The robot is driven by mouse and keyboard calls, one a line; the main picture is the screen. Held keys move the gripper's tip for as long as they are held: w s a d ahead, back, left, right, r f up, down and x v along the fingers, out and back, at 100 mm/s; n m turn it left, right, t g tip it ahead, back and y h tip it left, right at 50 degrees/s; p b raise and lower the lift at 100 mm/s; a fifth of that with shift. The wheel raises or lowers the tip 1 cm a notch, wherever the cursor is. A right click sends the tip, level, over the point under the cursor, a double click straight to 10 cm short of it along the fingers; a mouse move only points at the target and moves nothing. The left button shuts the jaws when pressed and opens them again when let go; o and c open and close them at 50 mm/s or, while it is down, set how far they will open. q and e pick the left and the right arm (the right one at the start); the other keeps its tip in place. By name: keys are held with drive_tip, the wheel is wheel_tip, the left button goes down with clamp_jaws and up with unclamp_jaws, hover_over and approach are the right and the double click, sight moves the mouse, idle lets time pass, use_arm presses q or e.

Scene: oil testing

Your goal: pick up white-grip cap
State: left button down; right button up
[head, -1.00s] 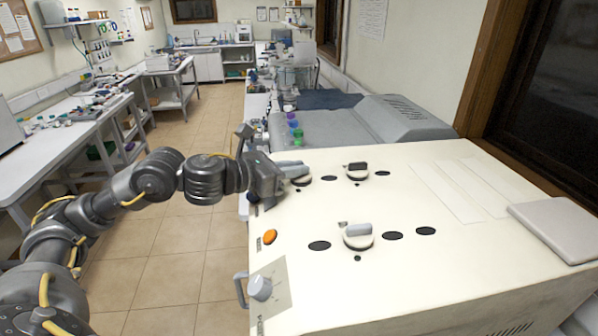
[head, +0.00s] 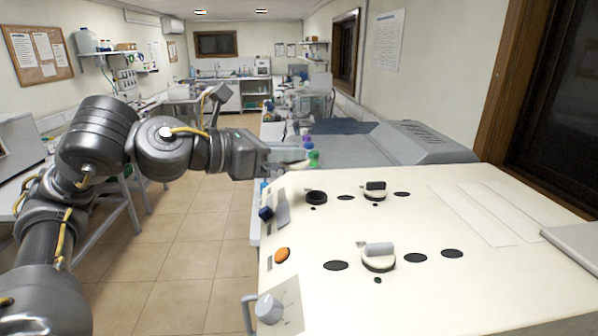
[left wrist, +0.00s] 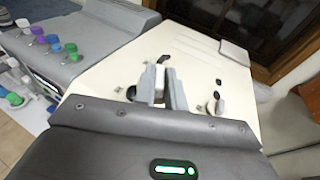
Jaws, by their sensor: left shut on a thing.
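My left gripper (head: 285,160) is raised above the left edge of the cream machine (head: 480,255). It is shut on the white-grip cap (head: 297,165), whose pale rim shows at the fingertips in the head view. In the left wrist view the cap (left wrist: 160,78) shows as a white piece between the two grey fingers; much of it is hidden. Below it in the head view is a dark open hole (head: 316,197) in the machine top. My right gripper is not in view.
A dark-grip cap (head: 375,190) and a grey-grip cap (head: 379,256) sit on the machine top among several dark holes. An orange button (head: 282,255) and a knob (head: 269,308) are near its left edge. Coloured-cap bottles (head: 312,158) stand behind.

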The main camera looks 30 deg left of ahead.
use_arm(q)
drive_tip(key=s+r+b, duration=0.3)
drive_tip(key=s+b, duration=0.2)
drive_tip(key=s, duration=0.1)
drive_tip(key=shift+s+a, duration=0.2)
drive_tip(key=shift+s, duration=0.05)
